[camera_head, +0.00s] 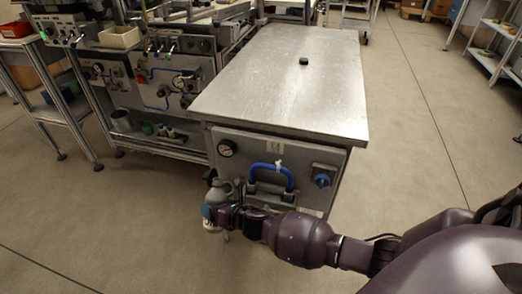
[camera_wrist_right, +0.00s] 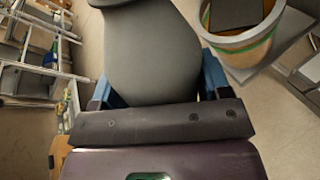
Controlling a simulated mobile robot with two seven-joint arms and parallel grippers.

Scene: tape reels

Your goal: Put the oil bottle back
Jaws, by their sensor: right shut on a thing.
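The oil bottle (camera_wrist_right: 150,50) is a smooth grey, rounded body that fills the upper middle of the right wrist view. My right gripper (camera_head: 222,213) is shut on it, with a blue finger on each side of the body. In the head view the grey bottle (camera_head: 221,188) shows small at the left end of my right arm, in front of the metal bench. The gripper covers part of it there, and its base is hard to make out. My left gripper is in neither view.
The metal-topped bench (camera_head: 290,85) carries only a small black object (camera_head: 303,61). A blue handle (camera_head: 270,170) and blue knob (camera_head: 322,180) stick out of its front. A striped bucket (camera_wrist_right: 245,45) appears in the wrist view. Open floor lies at the right.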

